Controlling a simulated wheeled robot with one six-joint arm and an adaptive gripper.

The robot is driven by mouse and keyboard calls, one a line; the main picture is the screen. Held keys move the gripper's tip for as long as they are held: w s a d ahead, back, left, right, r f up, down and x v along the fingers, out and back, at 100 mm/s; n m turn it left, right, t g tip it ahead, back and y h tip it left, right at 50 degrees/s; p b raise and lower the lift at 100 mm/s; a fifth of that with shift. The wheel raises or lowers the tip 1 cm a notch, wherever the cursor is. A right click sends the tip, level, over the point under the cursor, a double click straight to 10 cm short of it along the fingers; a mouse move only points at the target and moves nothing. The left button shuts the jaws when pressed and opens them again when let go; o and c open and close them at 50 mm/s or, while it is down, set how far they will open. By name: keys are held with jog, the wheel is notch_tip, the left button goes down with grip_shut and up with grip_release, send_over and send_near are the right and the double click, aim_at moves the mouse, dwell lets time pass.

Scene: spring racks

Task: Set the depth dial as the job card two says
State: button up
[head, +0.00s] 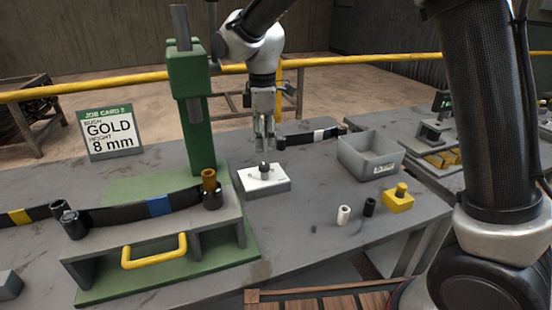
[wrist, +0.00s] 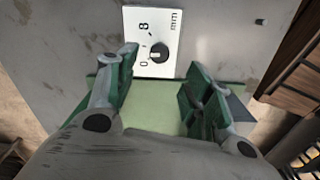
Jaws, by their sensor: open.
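The job card (head: 111,133) at the left is headed JOB CARD 2 and reads bush GOLD, height 8 mm. The depth dial is a white box (head: 279,184) with a black knob (head: 264,169) on the bench. In the wrist view, the dial's white face (wrist: 138,18) carries the marks 0, 8 and mm around the black knob (wrist: 158,53). A small pale mark shows on the knob, but its exact setting is too small to read. My gripper (head: 264,146) is open and empty, pointing down above and behind the dial. Its fingers (wrist: 160,75) are apart, with the knob beyond them.
A green press (head: 190,75) stands left of the dial, with a leaf spring and gold bush (head: 209,180) on its fixture. A grey bin (head: 365,165), white bush (head: 344,215), black bush (head: 369,207) and yellow block (head: 398,203) are to the right.

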aim_at(264, 165)
notch_tip(264, 165, down, 8)
jog(key=shift+f, duration=0.1)
dwell(0.4)
jog(key=c, duration=1)
